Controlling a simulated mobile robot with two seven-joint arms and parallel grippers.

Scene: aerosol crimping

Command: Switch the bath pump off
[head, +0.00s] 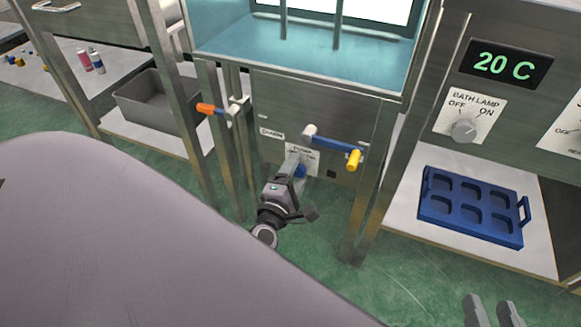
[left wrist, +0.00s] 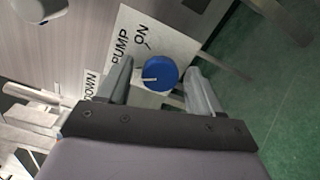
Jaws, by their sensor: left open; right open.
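The bath pump knob is a round blue dial (left wrist: 162,72) with a white pointer mark, on a white label plate (left wrist: 150,42) reading PUMP and ON. In the left wrist view the mark points left, toward the left finger, and ON is above the knob; no OFF word is readable. My left gripper (left wrist: 155,92) is open, with one finger on each side of the knob; contact cannot be told. In the head view the knob (head: 300,171) is partly hidden by my left gripper (head: 294,160). My right gripper (head: 490,312) is open and empty at the bottom right.
An orange-handled lever (head: 210,109) is at left. The bath lamp knob (head: 464,130) and a blue tray (head: 470,208) are at right. A grey bin (head: 155,100) stands left.

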